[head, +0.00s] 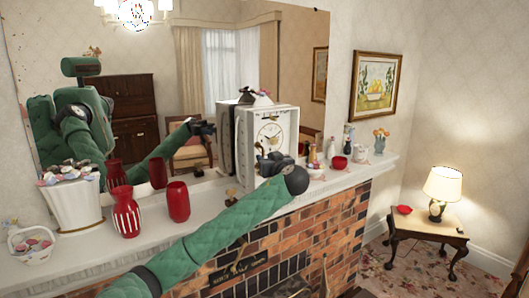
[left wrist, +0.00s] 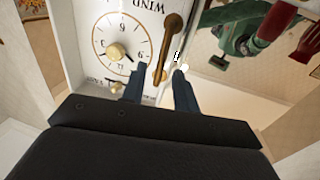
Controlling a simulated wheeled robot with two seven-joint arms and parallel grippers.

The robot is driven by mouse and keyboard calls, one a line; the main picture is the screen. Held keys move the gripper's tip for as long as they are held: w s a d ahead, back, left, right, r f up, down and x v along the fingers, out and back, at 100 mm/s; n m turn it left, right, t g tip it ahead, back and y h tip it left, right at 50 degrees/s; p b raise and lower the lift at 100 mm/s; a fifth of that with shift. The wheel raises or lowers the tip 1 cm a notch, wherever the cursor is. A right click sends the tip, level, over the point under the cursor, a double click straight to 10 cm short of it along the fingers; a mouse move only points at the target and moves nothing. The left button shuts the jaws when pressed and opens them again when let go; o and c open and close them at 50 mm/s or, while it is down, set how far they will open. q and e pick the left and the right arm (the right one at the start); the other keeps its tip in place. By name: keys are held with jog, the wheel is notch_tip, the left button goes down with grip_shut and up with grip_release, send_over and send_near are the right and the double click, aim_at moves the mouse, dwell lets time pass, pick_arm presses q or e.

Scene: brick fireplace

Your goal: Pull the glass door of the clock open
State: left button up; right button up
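The clock (head: 270,134) is a white case with a round gold-rimmed dial, standing on the mantel. Its dial (left wrist: 120,45) appears upside down in the left wrist view, below the word WIND. A long brass handle (left wrist: 172,38) runs along the case edge beside the dial. My left gripper (head: 268,164) is at the lower front of the clock. In the left wrist view its fingers (left wrist: 160,78) are apart, with the handle's lower end between them and visible gaps. I cannot clearly make out the glass pane. My right gripper is not in view.
A large mirror (head: 180,70) behind the mantel reflects me. Red vases (head: 127,215) and a white planter (head: 75,205) stand left of the clock. A red bowl (head: 339,162) and small ornaments stand right of it. A lamp table (head: 425,222) is at the right.

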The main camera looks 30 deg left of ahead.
pick_arm(q)
jog(key=shift+p+x, duration=0.35)
jog(key=shift+x, duration=0.6)
grip_shut()
